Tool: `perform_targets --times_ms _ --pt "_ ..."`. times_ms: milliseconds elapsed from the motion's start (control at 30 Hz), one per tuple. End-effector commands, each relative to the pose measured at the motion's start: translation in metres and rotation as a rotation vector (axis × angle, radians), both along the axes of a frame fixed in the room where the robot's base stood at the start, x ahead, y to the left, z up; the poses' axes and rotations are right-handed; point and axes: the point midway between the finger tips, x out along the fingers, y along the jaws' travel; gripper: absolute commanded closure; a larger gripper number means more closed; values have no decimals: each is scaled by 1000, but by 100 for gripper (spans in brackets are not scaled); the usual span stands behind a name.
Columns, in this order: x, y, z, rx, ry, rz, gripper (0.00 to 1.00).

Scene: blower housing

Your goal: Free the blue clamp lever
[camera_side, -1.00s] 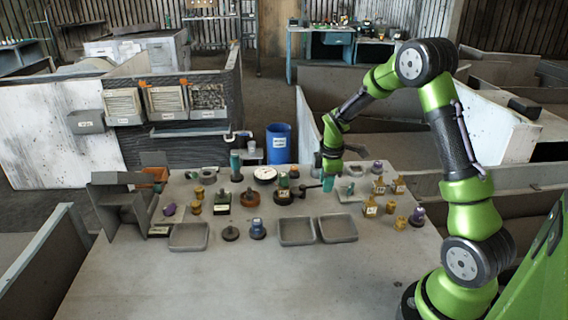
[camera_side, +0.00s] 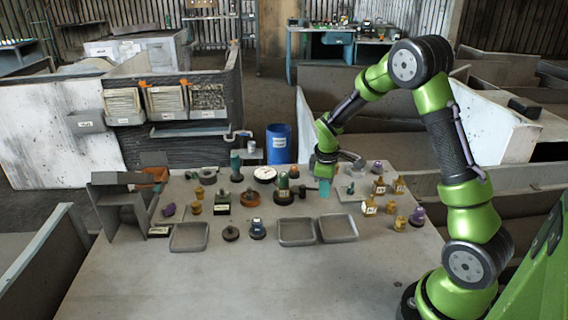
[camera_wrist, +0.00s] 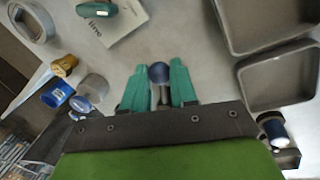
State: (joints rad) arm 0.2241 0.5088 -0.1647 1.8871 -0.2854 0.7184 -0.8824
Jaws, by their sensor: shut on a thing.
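My gripper (camera_wrist: 158,88) has two teal fingers, one on each side of a round dark-blue knob on a pale stem, which I take to be the blue clamp lever (camera_wrist: 159,72). The fingers are shut on it. In the side view my gripper (camera_side: 325,189) is low over the back right of the table, its teal fingertips pointing down. The lever cannot be made out there; the fingers hide it. A dark round fixture with a green upright (camera_side: 283,184) stands just left of my gripper. The lever's lower end and mounting are hidden in the wrist view.
Grey trays (camera_side: 296,246) lie in front of my gripper and show at right in the wrist view (camera_wrist: 282,78). Brass-coloured parts (camera_side: 370,207) stand to its right. A blue jar (camera_wrist: 57,95) and a lettered plate (camera_wrist: 112,22) lie near. The table's front is clear.

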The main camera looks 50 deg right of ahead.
Motion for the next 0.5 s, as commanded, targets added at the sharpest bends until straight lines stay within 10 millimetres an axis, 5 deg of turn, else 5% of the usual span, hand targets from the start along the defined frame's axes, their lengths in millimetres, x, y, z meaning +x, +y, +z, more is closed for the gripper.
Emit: perform_targets --times_ms 500 --pt "1 35 1 -2 -1 -489 100"
